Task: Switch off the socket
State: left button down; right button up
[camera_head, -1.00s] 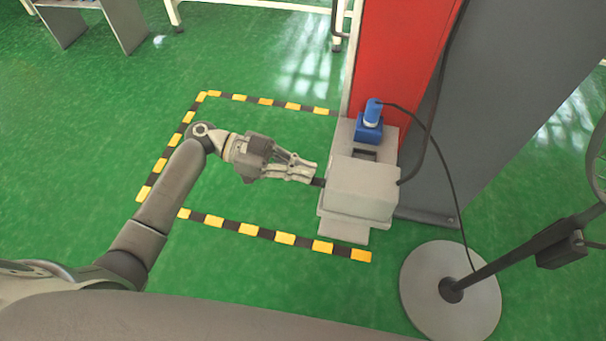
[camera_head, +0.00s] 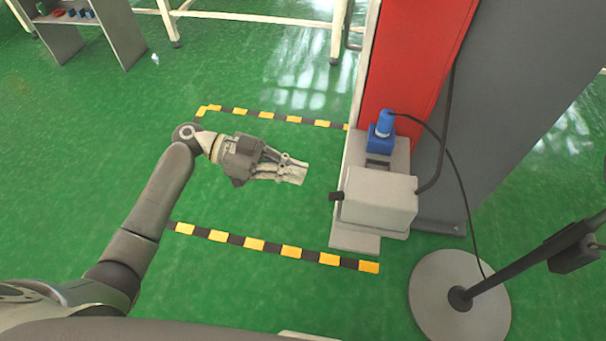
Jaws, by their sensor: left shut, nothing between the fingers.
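The socket box (camera_head: 379,198) is a light grey box on the side of a red and grey pillar. A small black knob (camera_head: 337,196) sticks out of its left side. A blue plug (camera_head: 381,134) with a cable stands in a blue holder behind the box. My left gripper (camera_head: 303,172) is shut and empty, left of the box and slightly above the knob in the picture, with a clear gap between its fingertips and the knob. My right gripper is not in view.
The pillar (camera_head: 418,50) rises behind the box. A stand with a round grey base (camera_head: 432,300) is at the lower right, with a cable running by it. Yellow and black tape (camera_head: 291,252) marks the green floor. A grey shelf (camera_head: 85,30) stands at the far upper left.

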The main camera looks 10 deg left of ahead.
pick_arm(q)
jog(key=a+f+b, duration=0.1)
jog(key=a, duration=0.5)
jog(key=shift+w+f+b, duration=0.15)
jog(key=shift+f+b, duration=0.15)
jog(key=shift+b, duration=0.1)
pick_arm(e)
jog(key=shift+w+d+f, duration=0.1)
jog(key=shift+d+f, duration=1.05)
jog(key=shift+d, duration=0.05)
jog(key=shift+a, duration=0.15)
